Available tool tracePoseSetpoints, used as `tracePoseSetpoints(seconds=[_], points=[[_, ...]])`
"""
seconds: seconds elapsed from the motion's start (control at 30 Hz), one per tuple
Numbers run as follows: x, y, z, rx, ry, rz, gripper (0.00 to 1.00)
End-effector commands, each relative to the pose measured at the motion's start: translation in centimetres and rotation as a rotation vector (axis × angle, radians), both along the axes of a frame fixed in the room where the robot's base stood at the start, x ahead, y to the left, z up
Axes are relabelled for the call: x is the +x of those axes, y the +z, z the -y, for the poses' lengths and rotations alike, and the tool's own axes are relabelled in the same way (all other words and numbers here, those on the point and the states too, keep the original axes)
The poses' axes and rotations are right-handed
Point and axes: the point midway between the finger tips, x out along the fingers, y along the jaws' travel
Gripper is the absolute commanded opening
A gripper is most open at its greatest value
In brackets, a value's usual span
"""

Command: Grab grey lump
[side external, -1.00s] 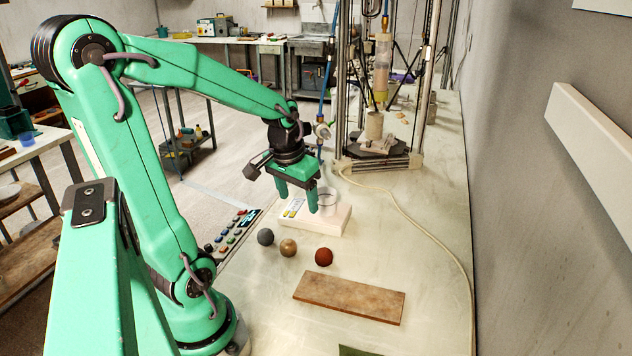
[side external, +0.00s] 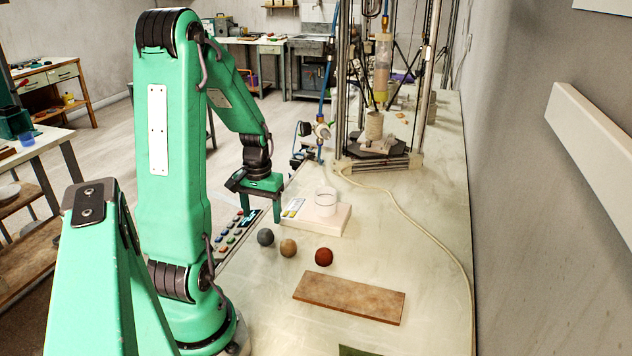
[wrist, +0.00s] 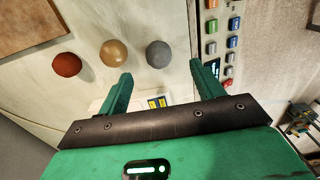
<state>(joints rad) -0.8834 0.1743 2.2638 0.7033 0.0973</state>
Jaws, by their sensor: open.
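The grey lump (side external: 265,237) is a small round ball on the pale bench, at the left end of a row of three balls. It also shows in the wrist view (wrist: 159,54), ahead of the fingers and between their lines. My gripper (side external: 261,214) is open and empty. It hangs above the bench's left side, beyond the grey lump and apart from it. In the wrist view my gripper's two fingers (wrist: 160,80) are spread, with nothing between them but the surface below.
A tan ball (side external: 288,248) and a red-brown ball (side external: 324,257) sit right of the grey lump. A brown board (side external: 350,297) lies nearer. A button panel (side external: 234,231) is at the left edge.

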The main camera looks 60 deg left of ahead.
Motion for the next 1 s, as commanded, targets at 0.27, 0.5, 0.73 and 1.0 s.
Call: tracePoseSetpoints(seconds=[0.27, 0.5, 0.73, 1.0], points=[[0.0, -2.0, 0.1, -0.002, -0.001, -0.002, 0.67], [0.0, -2.2, 0.1, -0.001, -0.001, -0.001, 0.67], [0.1, -3.5, 0.2, -0.003, -0.001, -0.003, 0.67], [0.2, -6.1, 0.2, -0.003, 0.000, -0.003, 0.67]])
